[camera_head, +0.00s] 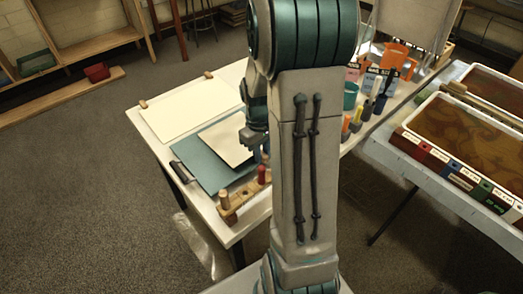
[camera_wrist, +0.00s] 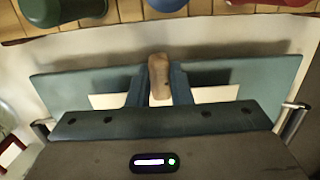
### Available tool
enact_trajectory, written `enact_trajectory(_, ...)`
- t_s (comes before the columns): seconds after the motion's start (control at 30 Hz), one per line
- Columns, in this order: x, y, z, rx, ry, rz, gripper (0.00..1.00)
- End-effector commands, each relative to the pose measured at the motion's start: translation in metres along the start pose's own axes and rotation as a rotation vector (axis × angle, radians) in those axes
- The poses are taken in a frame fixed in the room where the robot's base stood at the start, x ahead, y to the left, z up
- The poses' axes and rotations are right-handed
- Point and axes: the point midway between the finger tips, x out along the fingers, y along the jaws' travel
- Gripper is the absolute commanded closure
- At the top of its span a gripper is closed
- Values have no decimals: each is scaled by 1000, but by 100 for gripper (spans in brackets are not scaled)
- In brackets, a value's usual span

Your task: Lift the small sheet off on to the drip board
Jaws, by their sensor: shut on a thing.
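The small cream sheet (camera_head: 224,142) is over the teal board (camera_head: 196,160), which has a dark handle at its left end. I cannot tell whether the sheet touches the board or is just above it. In the wrist view, pale parts of the small sheet (camera_wrist: 215,95) show on both sides of my fingers, with the teal board (camera_wrist: 260,75) around it. My gripper (camera_wrist: 160,88) is shut on a small wooden tab (camera_wrist: 160,72) at the sheet. In the head view my gripper (camera_head: 252,143) is at the sheet's right side, and my arm hides what lies behind.
A larger cream sheet (camera_head: 187,105) with wooden tabs lies on the table behind the board. A wooden rack (camera_head: 240,197) with coloured pegs stands close in front. Bottles and tools (camera_head: 372,90) crowd the table's right. A marbling tray (camera_head: 462,130) with brown liquid stands farther right.

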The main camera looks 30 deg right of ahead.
Motion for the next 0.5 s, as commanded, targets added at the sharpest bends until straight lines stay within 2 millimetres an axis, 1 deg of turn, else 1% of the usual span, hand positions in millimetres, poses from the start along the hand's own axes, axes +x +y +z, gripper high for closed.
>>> enact_trajectory(0.27,0,0,0,0,0,0,100)
enact_trajectory(0.3,0,0,0,0,0,0,70)
enact_trajectory(0.33,0,0,0,0,0,0,62)
enact_trajectory(0.37,0,0,0,0,0,0,56)
enact_trajectory(0.5,0,0,0,0,0,0,56)
